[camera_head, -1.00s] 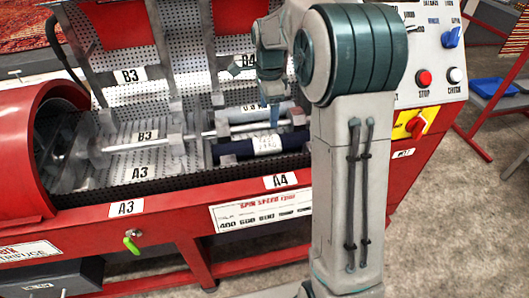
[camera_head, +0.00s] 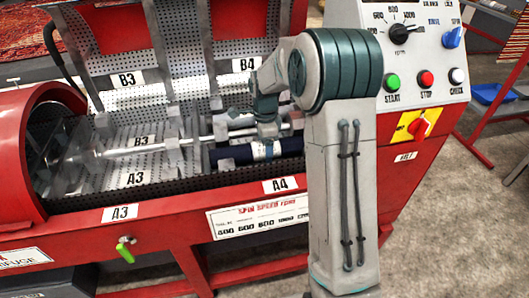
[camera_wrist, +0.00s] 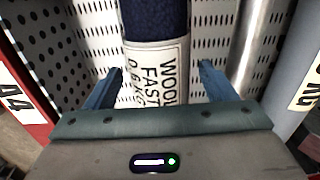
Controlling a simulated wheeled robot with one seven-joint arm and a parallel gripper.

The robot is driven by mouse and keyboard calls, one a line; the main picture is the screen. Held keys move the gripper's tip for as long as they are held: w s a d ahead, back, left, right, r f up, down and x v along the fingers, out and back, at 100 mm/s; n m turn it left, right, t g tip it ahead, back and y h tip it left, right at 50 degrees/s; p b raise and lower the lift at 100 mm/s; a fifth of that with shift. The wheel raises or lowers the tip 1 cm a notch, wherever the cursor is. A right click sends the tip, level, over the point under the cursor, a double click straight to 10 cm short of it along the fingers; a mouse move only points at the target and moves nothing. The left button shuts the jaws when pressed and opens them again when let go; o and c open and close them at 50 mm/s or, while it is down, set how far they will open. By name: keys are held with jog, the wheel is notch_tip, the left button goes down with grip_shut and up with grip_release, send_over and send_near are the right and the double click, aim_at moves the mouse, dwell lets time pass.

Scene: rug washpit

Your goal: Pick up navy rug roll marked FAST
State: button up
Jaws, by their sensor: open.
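The navy rug roll (camera_head: 288,147) lies in the front right bay of the red machine, by the A4 label. In the wrist view the navy roll (camera_wrist: 155,20) has a white band (camera_wrist: 158,75) reading WOOL FAST and a partly hidden weight. My gripper (camera_wrist: 158,85) is open, with one blue finger on each side of the banded part and gaps between fingers and roll. In the head view my gripper (camera_head: 268,132) is low over the roll and hides part of it. Whether the fingers touch the bay floor cannot be told.
A metal shaft (camera_head: 140,149) runs behind the roll, close to one finger in the wrist view. Perforated walls and upright brackets (camera_head: 173,125) surround the bay. The red front rail (camera_head: 160,205) and control panel (camera_head: 410,55) stand close to my arm.

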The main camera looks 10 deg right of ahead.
notch_tip(320, 180, down, 2)
jog(key=shift+f, duration=0.1)
jog(key=c, duration=1.4)
jog(key=shift+o, duration=0.2)
jog(key=shift+r, duration=0.2)
